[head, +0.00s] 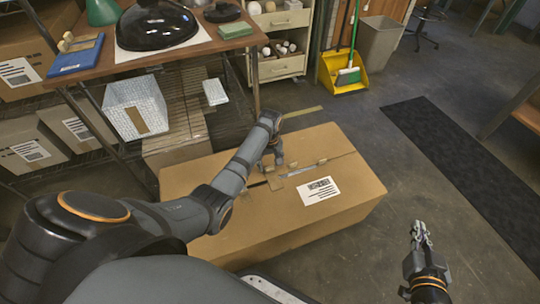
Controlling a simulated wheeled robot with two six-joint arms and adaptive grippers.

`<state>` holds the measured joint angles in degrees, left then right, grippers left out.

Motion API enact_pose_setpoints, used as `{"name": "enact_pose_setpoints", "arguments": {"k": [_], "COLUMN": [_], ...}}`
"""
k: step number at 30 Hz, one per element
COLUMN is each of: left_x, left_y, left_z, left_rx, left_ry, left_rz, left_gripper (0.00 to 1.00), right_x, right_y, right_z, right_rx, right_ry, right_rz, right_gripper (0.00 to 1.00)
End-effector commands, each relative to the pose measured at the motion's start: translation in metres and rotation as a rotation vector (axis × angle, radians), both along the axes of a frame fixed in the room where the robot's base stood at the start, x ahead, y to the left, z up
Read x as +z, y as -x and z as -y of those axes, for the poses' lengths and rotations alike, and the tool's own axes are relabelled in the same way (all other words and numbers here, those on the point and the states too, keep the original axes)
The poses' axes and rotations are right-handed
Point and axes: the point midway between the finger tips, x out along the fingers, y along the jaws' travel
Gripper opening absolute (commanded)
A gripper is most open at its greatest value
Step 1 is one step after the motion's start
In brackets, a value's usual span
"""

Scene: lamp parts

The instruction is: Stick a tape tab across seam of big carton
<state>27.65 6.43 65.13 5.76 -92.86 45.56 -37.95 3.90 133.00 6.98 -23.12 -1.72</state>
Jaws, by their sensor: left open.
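The big carton (240,235) is a brown box on the floor in the middle of the head view. Its top carries a white printed label (318,190) and a seam that runs towards the upper right. A pale tan strip (300,170) lies near the seam, just right of my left gripper; I cannot tell if it is stuck down. My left gripper (273,168) is open, pointing down at the carton top by the seam; its contact is unclear. My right gripper (421,236) is over the floor right of the carton, away from it, with its fingers too small to judge.
A wooden table (130,70) at upper left holds a blue block with tan pieces (78,54), a black dome (156,24) and a green box (235,30). A white patterned bin (137,105) sits below.

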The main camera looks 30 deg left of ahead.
Motion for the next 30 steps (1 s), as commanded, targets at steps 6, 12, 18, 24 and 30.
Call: {"name": "enact_pose_setpoints", "arguments": {"k": [6,12,18,24,30], "left_x": [0.053,0.08,0.084,0.083,0.049], "left_y": [-0.001,0.0,0.0,0.0,0.001], "left_z": [0.0,0.0,0.0,0.0,0.01], "left_rx": [-0.001,0.0,0.0,-0.003,-0.158], "left_ry": [-0.001,-0.001,-0.001,0.0,-0.021], "left_rz": [0.003,0.001,-0.001,0.003,0.231], "left_gripper": [0.62,0.62,0.62,0.62,0.62], "right_x": [0.0,0.0,0.0,0.0,0.009], "right_y": [0.0,0.0,0.0,0.0,-0.004], "right_z": [0.0,0.0,0.0,0.0,0.0], "right_rx": [0.0,0.0,0.0,0.0,-0.001], "right_ry": [0.0,0.0,0.0,0.0,0.001], "right_rz": [0.0,0.0,0.0,0.001,0.035], "right_gripper": [0.0,0.0,0.0,0.0,0.0]}}
